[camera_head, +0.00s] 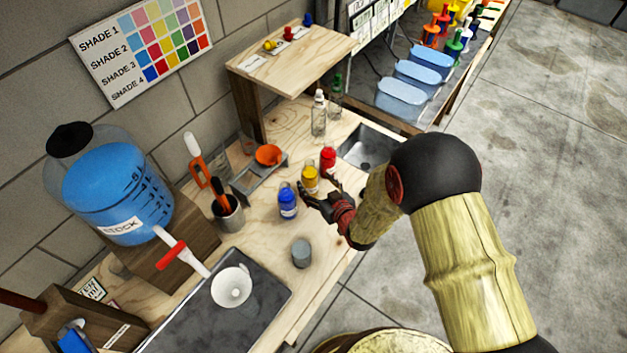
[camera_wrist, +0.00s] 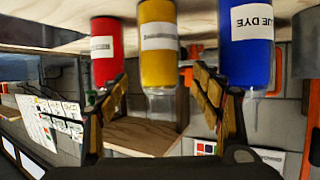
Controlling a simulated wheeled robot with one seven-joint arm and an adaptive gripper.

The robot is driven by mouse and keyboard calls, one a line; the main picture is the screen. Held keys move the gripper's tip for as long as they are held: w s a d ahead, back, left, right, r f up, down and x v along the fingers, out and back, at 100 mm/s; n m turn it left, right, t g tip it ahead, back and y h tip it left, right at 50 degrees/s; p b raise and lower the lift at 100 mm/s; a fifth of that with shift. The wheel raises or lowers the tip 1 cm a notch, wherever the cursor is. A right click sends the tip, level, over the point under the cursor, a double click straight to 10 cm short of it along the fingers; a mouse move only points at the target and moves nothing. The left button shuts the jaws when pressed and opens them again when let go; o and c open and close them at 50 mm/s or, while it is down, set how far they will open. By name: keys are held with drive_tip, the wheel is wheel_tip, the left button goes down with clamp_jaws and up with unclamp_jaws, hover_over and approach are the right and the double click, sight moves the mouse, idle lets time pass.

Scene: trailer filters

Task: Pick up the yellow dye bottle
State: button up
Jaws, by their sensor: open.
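The yellow dye bottle (camera_head: 310,180) stands upright on the wooden bench, with a blue dye bottle (camera_head: 288,202) and a red dye bottle (camera_head: 328,158) on either side. My gripper (camera_head: 318,192) is open just in front of the yellow bottle. The wrist view is upside down. There the yellow bottle (camera_wrist: 158,58) shows between the two fingers of my gripper (camera_wrist: 162,88), with its white label facing me. The red bottle (camera_wrist: 105,50) is beyond the left finger and the blue bottle (camera_wrist: 246,50) beyond the right finger. I cannot tell the remaining gap to the yellow bottle.
A grey cup (camera_head: 301,253) stands near the bench's front edge. A tool holder (camera_head: 228,213) and a tray with an orange funnel (camera_head: 268,155) are behind the bottles. Clear bottles (camera_head: 319,115) and a sink (camera_head: 368,148) lie farther along. A wooden shelf (camera_head: 290,62) overhangs the back.

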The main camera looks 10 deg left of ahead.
drive_tip(key=shift+f+b+x, duration=0.1)
drive_tip(key=shift+b+x, duration=0.1)
drive_tip(key=shift+x, duration=1.1)
drive_tip(key=shift+f+b+x, duration=0.15)
drive_tip(key=shift+x, duration=1.15)
drive_tip(key=shift+d, duration=0.1)
drive_tip(key=c, duration=0.3)
clamp_jaws()
drive_tip(key=shift+r, duration=0.1)
